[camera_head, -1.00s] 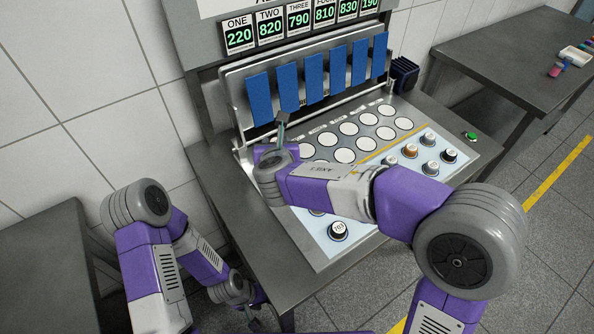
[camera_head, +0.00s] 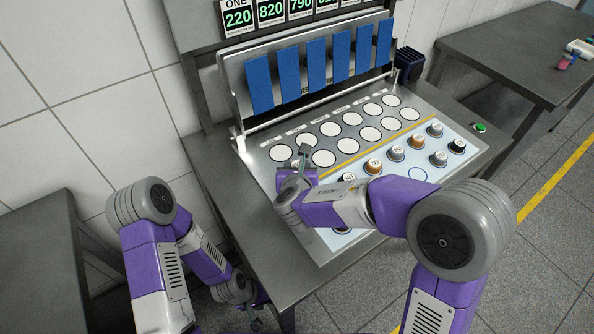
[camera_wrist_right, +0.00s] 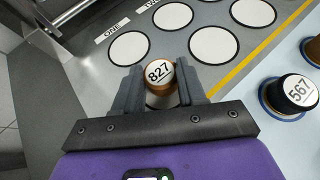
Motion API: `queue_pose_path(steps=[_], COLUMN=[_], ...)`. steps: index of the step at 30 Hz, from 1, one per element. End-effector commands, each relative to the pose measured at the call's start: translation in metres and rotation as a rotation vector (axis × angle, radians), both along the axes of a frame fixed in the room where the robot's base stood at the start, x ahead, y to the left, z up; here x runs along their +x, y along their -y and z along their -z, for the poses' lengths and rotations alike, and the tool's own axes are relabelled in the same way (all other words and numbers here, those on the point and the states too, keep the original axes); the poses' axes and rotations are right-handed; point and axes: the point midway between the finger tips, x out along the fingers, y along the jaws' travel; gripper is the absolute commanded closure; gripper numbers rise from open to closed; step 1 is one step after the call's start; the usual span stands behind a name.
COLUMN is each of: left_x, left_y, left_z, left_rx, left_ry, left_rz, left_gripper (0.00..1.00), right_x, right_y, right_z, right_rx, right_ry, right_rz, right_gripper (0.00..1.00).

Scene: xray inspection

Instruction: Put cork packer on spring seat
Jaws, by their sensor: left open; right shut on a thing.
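My right gripper (camera_head: 302,158) is over the left end of the grey panel (camera_head: 270,153), near the close row of white discs. In the right wrist view it (camera_wrist_right: 162,88) is shut on a copper-brown round piece (camera_wrist_right: 160,75) with a white top marked 827. The piece is over or at a white disc, partly hidden by the fingers; I cannot tell whether it touches. No name on it reads as cork packer, and no disc reads as spring seat. My left gripper (camera_head: 257,318) is open and empty, low beside the table.
A black piece marked 567 (camera_wrist_right: 298,90) shows in the right wrist view. Blue flaps (camera_head: 316,67) hang behind the discs. A green button (camera_head: 480,128) is at the right.

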Motion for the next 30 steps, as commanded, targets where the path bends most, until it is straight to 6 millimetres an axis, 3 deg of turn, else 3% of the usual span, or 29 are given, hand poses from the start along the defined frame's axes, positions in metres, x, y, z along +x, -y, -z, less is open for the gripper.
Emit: queue_pose_path(steps=[10,11,16,27,30], left_x=[0.000,0.000,0.000,0.000,0.000], left_y=[0.000,0.000,0.000,0.000,0.000], left_z=[0.003,0.003,0.002,-0.003,-0.006], left_rx=[0.000,0.000,0.000,0.000,0.000], left_ry=[0.000,0.000,0.000,0.000,0.000], left_rz=[0.000,0.000,0.000,0.000,0.000], left_gripper=[0.57,0.57,0.57,0.57,0.57], right_x=[0.000,0.000,0.000,0.000,-0.014], right_y=[0.000,0.000,0.000,0.000,-0.001], right_z=[0.003,0.003,0.002,-0.003,-0.010], right_rx=[0.000,0.000,0.000,0.000,0.001], right_ry=[0.001,0.000,0.000,0.000,0.000], right_rz=[0.000,0.000,0.000,0.000,-0.003], right_gripper=[0.88,0.58,0.34,0.34,0.34])
